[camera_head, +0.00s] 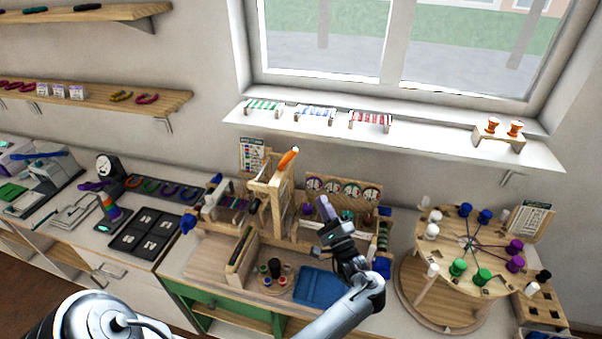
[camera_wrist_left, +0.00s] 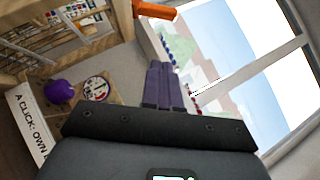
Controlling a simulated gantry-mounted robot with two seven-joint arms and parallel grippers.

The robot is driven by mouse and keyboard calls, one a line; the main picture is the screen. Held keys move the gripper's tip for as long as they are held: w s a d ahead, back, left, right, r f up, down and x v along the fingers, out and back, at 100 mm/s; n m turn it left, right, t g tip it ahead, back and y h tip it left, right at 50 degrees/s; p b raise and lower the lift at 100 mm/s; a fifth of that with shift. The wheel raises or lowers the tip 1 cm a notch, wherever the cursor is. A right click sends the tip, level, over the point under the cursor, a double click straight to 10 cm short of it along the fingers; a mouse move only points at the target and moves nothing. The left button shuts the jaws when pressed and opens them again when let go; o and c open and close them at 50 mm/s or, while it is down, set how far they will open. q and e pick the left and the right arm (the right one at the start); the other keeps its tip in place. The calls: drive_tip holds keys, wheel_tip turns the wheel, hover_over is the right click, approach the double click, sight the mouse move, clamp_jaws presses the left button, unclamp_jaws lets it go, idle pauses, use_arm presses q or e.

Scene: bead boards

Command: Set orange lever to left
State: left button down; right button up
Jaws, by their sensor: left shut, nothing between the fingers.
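The orange lever (camera_head: 287,158) tops the wooden frame (camera_head: 270,190) at the middle of the bench, its handle slanting up to the right in the head view. The left wrist view also shows an orange piece (camera_wrist_left: 154,10) at the top edge, partly cut off. My left gripper (camera_head: 325,204) is to the right of the lever and lower in the picture, apart from it. Its purple fingers are shut with nothing between them, as the left wrist view also shows (camera_wrist_left: 163,70). My right gripper is not in view.
A wooden panel with round dials (camera_head: 342,188) stands behind my left gripper. A round peg board (camera_head: 466,245) is at the right, and a blue tray (camera_head: 318,287) lies in front. In the left wrist view, a purple knob (camera_wrist_left: 60,91) is at left. The window sill (camera_head: 430,143) is above.

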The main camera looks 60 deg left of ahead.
use_arm(q)
drive_tip(key=shift+r, duration=0.1)
idle(0.3)
drive_tip(key=p, duration=0.2)
approach(294, 156)
drive_tip(key=w+a, duration=0.4)
drive_tip(key=s+a+p, duration=0.1)
drive_tip(key=s+a+r, duration=0.1)
drive_tip(key=shift+s+a+r+p, duration=0.15)
drive_tip(key=shift+s+a+p, duration=0.1)
drive_tip(key=shift+s+p, duration=0.1)
drive_tip(key=shift+r, duration=0.1)
drive_tip(key=shift+r+n+p, duration=0.15)
drive_tip(key=shift+n+p, duration=0.25)
drive_tip(key=shift+p, duration=0.2)
